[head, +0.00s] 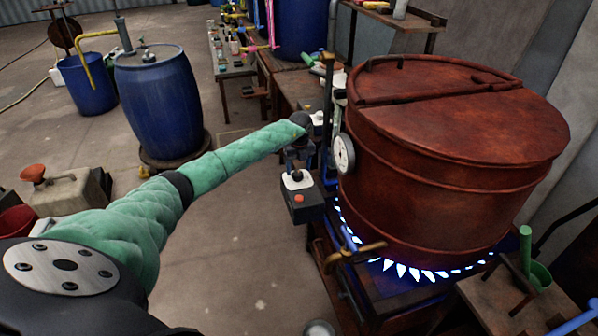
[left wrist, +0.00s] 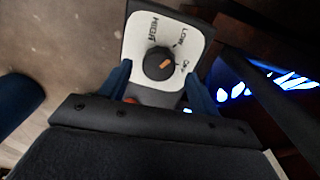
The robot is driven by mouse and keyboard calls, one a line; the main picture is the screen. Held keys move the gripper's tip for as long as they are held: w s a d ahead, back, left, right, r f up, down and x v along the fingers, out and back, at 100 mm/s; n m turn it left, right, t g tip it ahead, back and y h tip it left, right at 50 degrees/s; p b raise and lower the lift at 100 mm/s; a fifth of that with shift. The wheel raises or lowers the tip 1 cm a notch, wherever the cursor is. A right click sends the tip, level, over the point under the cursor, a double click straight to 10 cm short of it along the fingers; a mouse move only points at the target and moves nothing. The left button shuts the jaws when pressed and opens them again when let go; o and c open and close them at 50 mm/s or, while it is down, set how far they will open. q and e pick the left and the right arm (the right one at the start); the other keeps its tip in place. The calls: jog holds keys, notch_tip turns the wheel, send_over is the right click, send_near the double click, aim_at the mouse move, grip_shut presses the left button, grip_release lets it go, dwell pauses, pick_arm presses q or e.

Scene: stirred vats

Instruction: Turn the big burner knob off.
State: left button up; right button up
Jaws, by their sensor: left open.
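The big burner knob (left wrist: 157,62) is a round black dial with an orange mark, on a white plate (left wrist: 140,45) lettered HIGH, LOW and what looks like OFF. Its mark points toward the plate's right side; the exact setting is hard to read. In the head view the dark control box (head: 306,212) hangs at the burner's left side, with the small knob (head: 297,176) on its top. My left gripper (left wrist: 158,74) is open, its blue fingers on either side of the knob, with no contact visible. My right gripper is not in view.
A rusty red vat (head: 450,170) with a dial gauge (head: 343,153) stands over lit blue-white flames (head: 415,272), right of the box. A brass-handled valve (head: 355,254) sits below. A blue barrel (head: 158,100) stands to the left. The floor (head: 240,260) before the box is clear.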

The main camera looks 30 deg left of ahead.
pick_arm(q)
jog(key=shift+s+a+f, duration=0.1)
jog(key=shift+f, duration=1.1)
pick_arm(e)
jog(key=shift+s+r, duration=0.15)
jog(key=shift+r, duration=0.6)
pick_arm(q)
jog(key=c, duration=1)
jog(key=shift+m, duration=0.3)
jog(key=shift+o, duration=0.2)
jog(key=m+b, duration=0.5)
jog(key=m, duration=0.5)
jog(key=shift+m, duration=0.8)
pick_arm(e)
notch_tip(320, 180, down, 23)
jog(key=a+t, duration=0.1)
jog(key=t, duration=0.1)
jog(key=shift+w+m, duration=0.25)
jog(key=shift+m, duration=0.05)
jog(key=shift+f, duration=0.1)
pick_arm(q)
jog(key=o, duration=1)
jog(key=shift+c, duration=0.2)
